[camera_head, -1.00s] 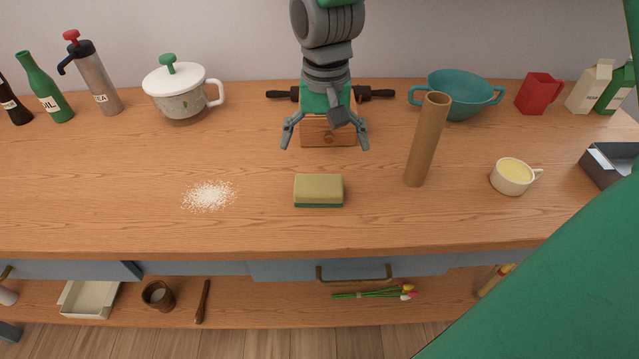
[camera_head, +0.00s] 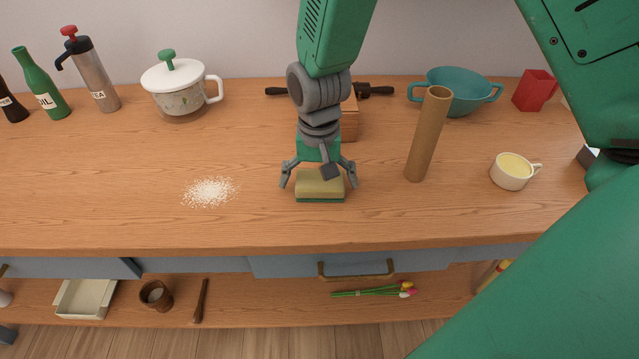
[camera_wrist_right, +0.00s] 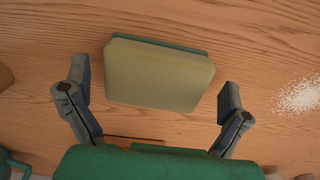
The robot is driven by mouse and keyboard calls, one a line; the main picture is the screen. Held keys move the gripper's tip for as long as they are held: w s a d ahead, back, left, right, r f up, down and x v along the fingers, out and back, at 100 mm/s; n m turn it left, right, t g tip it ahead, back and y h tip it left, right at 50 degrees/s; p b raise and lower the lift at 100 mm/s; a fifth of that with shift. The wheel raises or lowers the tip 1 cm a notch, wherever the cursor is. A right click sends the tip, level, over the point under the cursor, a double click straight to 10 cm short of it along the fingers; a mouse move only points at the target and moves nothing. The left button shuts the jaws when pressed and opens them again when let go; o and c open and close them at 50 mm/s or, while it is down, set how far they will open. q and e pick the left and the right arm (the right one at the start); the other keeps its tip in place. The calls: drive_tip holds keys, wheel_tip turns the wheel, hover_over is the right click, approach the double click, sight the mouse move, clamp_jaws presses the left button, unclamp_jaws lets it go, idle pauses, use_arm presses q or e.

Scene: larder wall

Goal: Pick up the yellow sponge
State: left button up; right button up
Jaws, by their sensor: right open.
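The yellow sponge (camera_head: 320,187) with a dark green underside lies flat near the front middle of the wooden counter. My right gripper (camera_head: 319,182) is open above it, with one finger on each side of the sponge in the head view. In the right wrist view the sponge (camera_wrist_right: 158,74) lies ahead of and between the two open fingers (camera_wrist_right: 158,92), with a gap on each side. I cannot tell how high the fingertips are above the counter. My left gripper is not in view.
A brown cardboard tube (camera_head: 428,135) stands upright to the right, with a cream cup (camera_head: 511,172) beyond it. White powder (camera_head: 209,192) is spread to the left. A wooden box (camera_head: 349,120) is behind my gripper. The counter's front edge (camera_head: 300,246) is close.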

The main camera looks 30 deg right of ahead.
sight(320, 180)
drive_tip(key=shift+a+r, duration=0.1)
drive_tip(key=shift+a, duration=0.15)
drive_tip(key=c, duration=0.3)
drive_tip(key=shift+a, duration=0.1)
drive_tip(key=c, duration=0.6)
drive_tip(key=shift+s+d, duration=0.1)
drive_tip(key=shift+d, duration=0.5)
drive_tip(key=r, duration=0.6)
drive_tip(key=r+p, duration=0.1)
drive_tip(key=r, duration=0.2)
drive_tip(key=shift+a+r, duration=0.25)
drive_tip(key=shift+a, duration=0.05)
drive_tip(key=shift+r, duration=0.15)
drive_tip(key=shift+d, duration=0.15)
